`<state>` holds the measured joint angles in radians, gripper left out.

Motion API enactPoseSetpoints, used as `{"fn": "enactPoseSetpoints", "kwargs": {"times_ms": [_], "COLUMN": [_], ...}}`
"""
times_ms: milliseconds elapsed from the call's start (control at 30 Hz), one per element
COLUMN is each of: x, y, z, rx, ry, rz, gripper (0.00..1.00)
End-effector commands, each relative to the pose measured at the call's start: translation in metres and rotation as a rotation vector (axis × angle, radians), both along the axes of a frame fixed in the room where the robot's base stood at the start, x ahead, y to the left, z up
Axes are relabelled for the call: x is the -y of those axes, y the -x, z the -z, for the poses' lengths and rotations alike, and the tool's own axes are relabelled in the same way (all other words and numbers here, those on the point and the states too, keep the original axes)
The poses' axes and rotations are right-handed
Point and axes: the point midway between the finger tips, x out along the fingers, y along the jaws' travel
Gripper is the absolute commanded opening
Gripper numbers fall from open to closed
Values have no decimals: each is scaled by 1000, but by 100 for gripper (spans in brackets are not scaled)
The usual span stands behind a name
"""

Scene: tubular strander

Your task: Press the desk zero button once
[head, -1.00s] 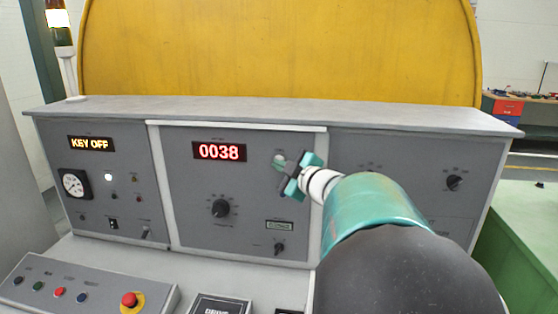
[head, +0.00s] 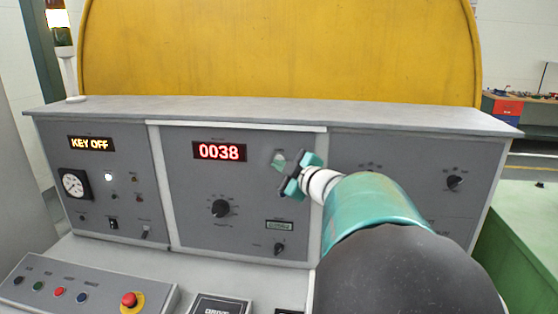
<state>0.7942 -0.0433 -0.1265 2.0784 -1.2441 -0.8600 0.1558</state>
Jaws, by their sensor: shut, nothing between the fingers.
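The desk's middle panel (head: 190,185) carries a red display (head: 219,151) reading 0038. To the right of the display is a small pale round part (head: 279,158), which looks like the zero button; its label is too small to read. My gripper (head: 291,175), teal and dark, is in front of the panel just right of and below this part. It is shut and empty. A small gap shows between them in the picture; I cannot tell the depth between fingertips and panel.
A large black knob (head: 220,208) and a smaller switch (head: 279,249) sit lower on the panel. The left panel shows KEY OFF (head: 91,143) and a gauge (head: 74,184). A red emergency button (head: 129,300) is on the sloped console. My arm hides part of the right panel.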

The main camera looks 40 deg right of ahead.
Motion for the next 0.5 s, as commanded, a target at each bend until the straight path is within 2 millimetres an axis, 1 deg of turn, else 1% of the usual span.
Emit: {"fn": "enactPoseSetpoints", "kwargs": {"times_ms": [200, 500], "x": [5, 6], "y": [-5, -5], "z": [1, 0], "rx": [-1, 0], "ry": [-1, 0], "rz": [-1, 0], "gripper": [0, 0]}}
